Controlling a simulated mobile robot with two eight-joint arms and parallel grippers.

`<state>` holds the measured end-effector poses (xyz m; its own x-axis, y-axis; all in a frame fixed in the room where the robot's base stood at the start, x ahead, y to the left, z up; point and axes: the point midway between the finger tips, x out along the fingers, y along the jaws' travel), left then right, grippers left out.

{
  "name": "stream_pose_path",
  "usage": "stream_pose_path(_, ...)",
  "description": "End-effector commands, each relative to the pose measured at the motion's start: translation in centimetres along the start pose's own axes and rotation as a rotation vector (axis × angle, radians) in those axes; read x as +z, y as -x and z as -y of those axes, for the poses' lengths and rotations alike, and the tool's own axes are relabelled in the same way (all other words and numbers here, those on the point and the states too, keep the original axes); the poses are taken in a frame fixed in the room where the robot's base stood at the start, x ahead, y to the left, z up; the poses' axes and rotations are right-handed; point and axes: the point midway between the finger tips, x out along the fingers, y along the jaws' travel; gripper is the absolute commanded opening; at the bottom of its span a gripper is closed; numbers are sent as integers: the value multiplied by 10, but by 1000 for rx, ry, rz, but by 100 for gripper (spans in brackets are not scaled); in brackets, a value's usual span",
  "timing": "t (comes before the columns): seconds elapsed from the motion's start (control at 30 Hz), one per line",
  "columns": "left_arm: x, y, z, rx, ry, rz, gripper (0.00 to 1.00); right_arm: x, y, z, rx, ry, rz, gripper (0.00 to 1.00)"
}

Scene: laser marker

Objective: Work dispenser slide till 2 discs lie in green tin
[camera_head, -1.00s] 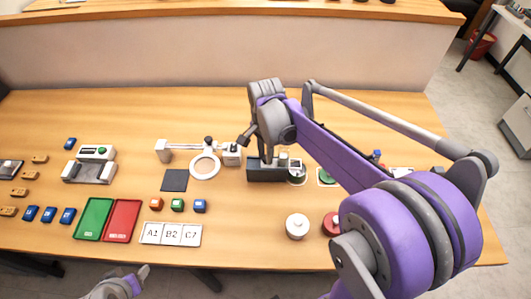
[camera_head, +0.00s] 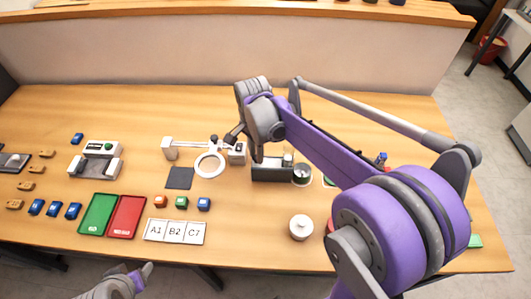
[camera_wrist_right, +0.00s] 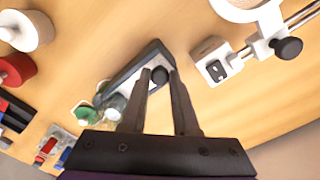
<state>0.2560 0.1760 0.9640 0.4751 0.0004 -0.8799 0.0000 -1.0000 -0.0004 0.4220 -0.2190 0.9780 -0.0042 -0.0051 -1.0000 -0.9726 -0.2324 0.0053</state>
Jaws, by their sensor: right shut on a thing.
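The dispenser (camera_head: 272,174) is a dark block with a pale top, right of the middle of the table. My right gripper (camera_head: 257,152) is at its left end, fingers pointing down. In the right wrist view its fingers (camera_wrist_right: 160,82) are shut on the dark round slide knob (camera_wrist_right: 159,75). A clear cylinder (camera_wrist_right: 113,107) stands by the dispenser's other end. Beside it is a green round thing (camera_wrist_right: 84,113), apparently the green tin; its inside cannot be made out. My left gripper (camera_head: 142,272) is at the bottom left, away from the dispenser; its jaws are unclear.
A stand with a ring (camera_head: 210,164) is close left of the dispenser. A white round container (camera_head: 301,227) is in front. Green (camera_head: 99,214) and red (camera_head: 127,216) trays and small coloured blocks lie left. My right arm covers the table's right part.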

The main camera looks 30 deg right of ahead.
Motion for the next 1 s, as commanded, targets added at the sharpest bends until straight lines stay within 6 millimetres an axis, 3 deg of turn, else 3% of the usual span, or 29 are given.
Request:
stream_pose_path(0.17, 0, 0, 0, 0, 0, 0, 59, 2, 1, 3, -10, 2, 5, 0)
stream_pose_path(0.2, 0, 0, 0, 0, 0, 0, 59, 2, 1, 3, -10, 2, 6, 30)
stream_pose_path(0.27, 0, 0, 0, 0, 0, 0, 59, 2, 1, 3, -10, 2, 6, 41)
stream_pose_path(0.77, 0, 0, 0, 0, 0, 0, 59, 2, 4, 2, -6, 1, 4, 42)
stream_pose_path(1.0, -4, 3, 0, 0, 0, -3, 59, 1, 41, 2, -7, 1, 4, 42)
